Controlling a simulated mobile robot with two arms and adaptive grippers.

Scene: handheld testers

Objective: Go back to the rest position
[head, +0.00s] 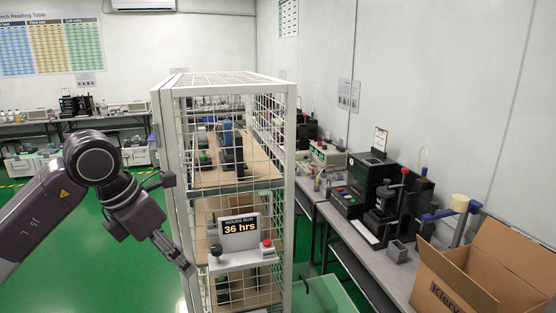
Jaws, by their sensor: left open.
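My left arm comes in from the left, and its gripper (177,226) hangs in front of the left side of a white wire cage. It is open, with nothing seen between its fingers. Whether the fingers touch the cage frame is hard to tell. My right gripper is not in view.
The white wire cage (292,120) holds devices on shelves. On its front, a display (240,228) reads "36 hrs", beside a red button (267,244). At right, a grey bench (337,221) carries testers, with an open cardboard box (445,285) in front. Green floor (110,285) is clear at lower left.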

